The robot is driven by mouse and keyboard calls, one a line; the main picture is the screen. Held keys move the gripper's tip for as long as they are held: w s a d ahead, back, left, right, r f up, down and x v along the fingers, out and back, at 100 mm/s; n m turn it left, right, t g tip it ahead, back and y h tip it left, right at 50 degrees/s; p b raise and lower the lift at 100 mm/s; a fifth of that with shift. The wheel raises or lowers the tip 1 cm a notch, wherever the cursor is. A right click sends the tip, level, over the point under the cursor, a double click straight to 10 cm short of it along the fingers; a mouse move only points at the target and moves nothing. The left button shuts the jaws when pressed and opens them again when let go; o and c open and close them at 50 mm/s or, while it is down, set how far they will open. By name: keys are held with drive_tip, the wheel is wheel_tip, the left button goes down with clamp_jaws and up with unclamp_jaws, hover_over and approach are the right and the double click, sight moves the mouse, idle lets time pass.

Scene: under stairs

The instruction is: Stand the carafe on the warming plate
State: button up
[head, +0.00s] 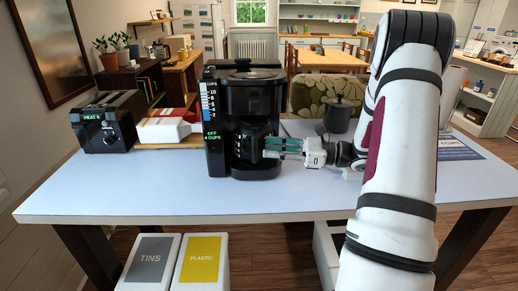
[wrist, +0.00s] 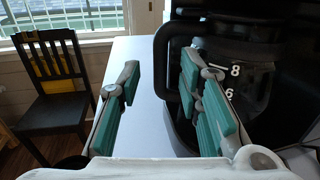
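The black coffee maker (head: 212,110) stands on the table with a display reading OFF and 4 CUPS. The dark glass carafe (head: 252,138) is inside its bay, upright, above the base where the warming plate lies. The plate's surface is hidden, so I cannot tell whether the carafe rests flat on it. The wrist view shows the carafe (wrist: 235,88) with white marks 8 and 6, and its black handle (wrist: 162,75) on the left. My gripper (head: 272,147) reaches in from the right. In the wrist view its teal fingers (wrist: 158,80) are apart, with the handle in the gap between them.
A black toaster (head: 108,121) and a red and white package (head: 165,126) stand left of the coffee maker. A dark lidded pot (head: 338,116) stands behind my gripper. The front strip of the pale table (head: 180,195) is clear. Bins stand below, and a chair (wrist: 52,85) is beyond.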

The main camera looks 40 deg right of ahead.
drive_tip(key=v, duration=0.6)
drive_tip(key=s+a+r+n+g+h, duration=0.1)
drive_tip(key=s+a+r+n+g, duration=0.35)
drive_tip(key=a, duration=0.65)
drive_tip(key=s+a+r+n+g+h, duration=0.1)
drive_tip(key=a+r+n+g, duration=0.1)
drive_tip(key=a+n+g, duration=0.65)
drive_tip(key=s+a+n+t+h, duration=0.1)
drive_tip(key=s+a+n+h, duration=0.2)
drive_tip(key=s+n+h, duration=0.2)
drive_tip(key=s+a+n+t+h, duration=0.2)
drive_tip(key=s+a+n+h, duration=0.2)
drive_tip(key=s+n, duration=0.5)
drive_tip(key=shift+s+r+h, duration=0.35)
drive_tip(key=shift+s+h, duration=0.3)
drive_tip(key=shift+h, duration=0.25)
drive_tip(key=shift+a, duration=0.1)
drive_tip(key=shift+t, duration=0.7)
wheel_tip(320, 180, up, 4)
drive_tip(key=p, duration=0.3)
drive_tip(key=shift+r, duration=0.2)
